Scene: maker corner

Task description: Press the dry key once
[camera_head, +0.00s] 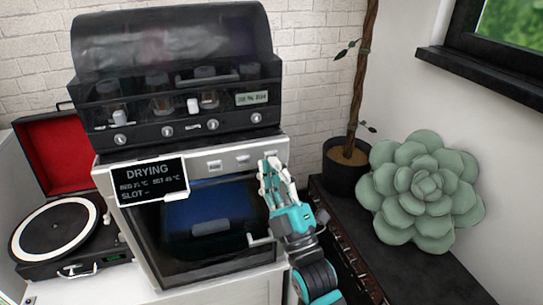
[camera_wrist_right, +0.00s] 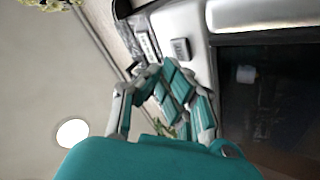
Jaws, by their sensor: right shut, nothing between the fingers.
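The filament dryer or printer-like machine has a white front panel (camera_head: 190,165) with a row of small grey keys: a left key (camera_head: 214,166), a middle key (camera_head: 243,159) and a right key (camera_head: 271,154). Their labels are too small to read, so I cannot tell which is the dry key. The black display (camera_head: 150,181) reads DRYING. My right gripper (camera_head: 268,171) is shut and empty, with its fingertips just below the right key. In the right wrist view the gripper (camera_wrist_right: 160,75) is close to the panel, beside a grey key (camera_wrist_right: 181,49); contact cannot be told. My left gripper is not in view.
A dark hood (camera_head: 175,45) with knobs sits above the panel, and a dark glass door (camera_head: 205,225) lies below. A turntable (camera_head: 55,232) stands at left. A potted plant (camera_head: 346,165) and a large green succulent (camera_head: 425,190) stand at right.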

